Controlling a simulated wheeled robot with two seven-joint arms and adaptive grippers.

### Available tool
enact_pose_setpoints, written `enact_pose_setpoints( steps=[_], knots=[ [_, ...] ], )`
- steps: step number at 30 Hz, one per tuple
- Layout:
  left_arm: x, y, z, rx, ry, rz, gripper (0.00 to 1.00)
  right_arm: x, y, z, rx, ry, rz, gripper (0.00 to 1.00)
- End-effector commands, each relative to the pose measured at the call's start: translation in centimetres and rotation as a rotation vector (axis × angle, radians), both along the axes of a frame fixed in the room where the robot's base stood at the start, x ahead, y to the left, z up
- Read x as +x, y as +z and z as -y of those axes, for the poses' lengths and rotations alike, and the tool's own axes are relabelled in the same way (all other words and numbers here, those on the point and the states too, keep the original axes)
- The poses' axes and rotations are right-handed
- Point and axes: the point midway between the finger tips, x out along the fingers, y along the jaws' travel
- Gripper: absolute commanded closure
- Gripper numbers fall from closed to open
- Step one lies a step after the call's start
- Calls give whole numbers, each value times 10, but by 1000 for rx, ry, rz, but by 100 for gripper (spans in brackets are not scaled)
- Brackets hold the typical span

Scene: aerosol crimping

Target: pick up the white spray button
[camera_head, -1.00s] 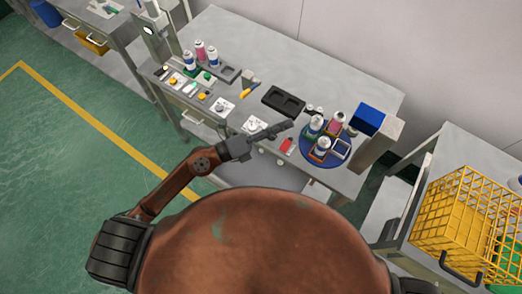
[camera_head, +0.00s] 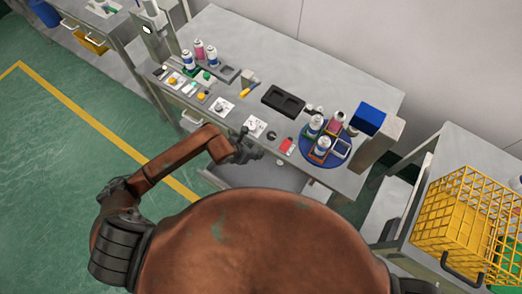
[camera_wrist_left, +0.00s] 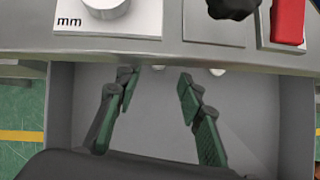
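In the head view the left gripper (camera_head: 247,152) points down at the table's front edge. My right gripper is not in view.
On the worktop (camera_head: 250,40) are a card with a black knob (camera_head: 270,135), a red block (camera_head: 287,145), a blue round tray (camera_head: 318,159) with cans, a black tray (camera_head: 283,101) and a blue box (camera_head: 368,120). The worktop's front edge lies close to the gripper.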

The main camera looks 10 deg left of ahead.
Motion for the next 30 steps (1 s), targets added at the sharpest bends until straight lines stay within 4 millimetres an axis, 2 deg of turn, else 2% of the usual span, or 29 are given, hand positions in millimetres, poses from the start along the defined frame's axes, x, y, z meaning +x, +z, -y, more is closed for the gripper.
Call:
enact_pose_setpoints(
  steps=[5, 12, 22, 30],
  knots=[
    [7, -12, 4, -2, 0, 0, 64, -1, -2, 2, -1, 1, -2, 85],
    [22, -41, 13, -2, 0, 0, 64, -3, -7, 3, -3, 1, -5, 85],
    [26, -46, 15, -2, -1, 1, 64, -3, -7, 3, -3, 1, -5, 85],
    [26, -46, 15, -2, 0, 0, 83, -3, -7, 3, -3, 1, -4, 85]
  ],
)
